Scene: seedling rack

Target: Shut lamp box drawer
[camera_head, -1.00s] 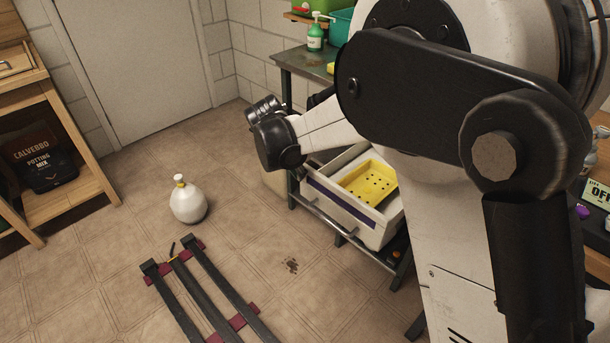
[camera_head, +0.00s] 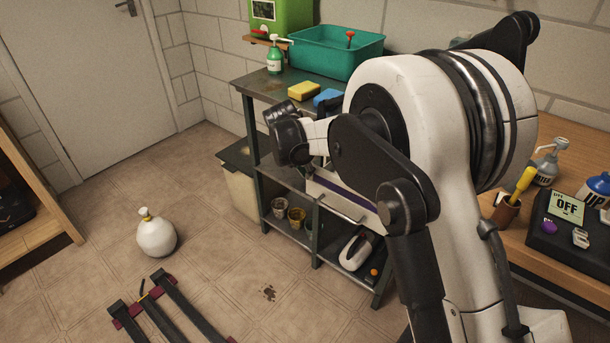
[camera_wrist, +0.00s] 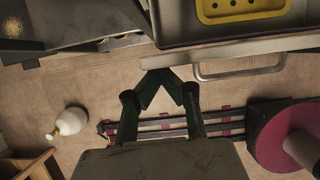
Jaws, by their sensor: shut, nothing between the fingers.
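The lamp box drawer (camera_head: 343,198) is a pale drawer with a purple stripe and a bar handle, under the green-grey bench (camera_head: 262,84). My arm hides much of it in the head view. In the wrist view the drawer's front rim (camera_wrist: 225,54) and handle (camera_wrist: 240,72) show, with a yellow perforated insert (camera_wrist: 240,8) inside, so it stands at least partly open. My gripper (camera_wrist: 163,75) is shut and empty, its fingertips at the front edge of the drawer, left of the handle. I cannot tell whether they touch it. In the head view my arm hides the fingers.
A white round bottle (camera_head: 157,237) stands on the floor, near a dark rail frame (camera_head: 160,310). Small pots (camera_head: 297,217) and a white device (camera_head: 357,250) sit on the lower shelf. Sponges (camera_head: 303,91) and a teal tub (camera_head: 335,55) are on the bench top. A wooden table is at right.

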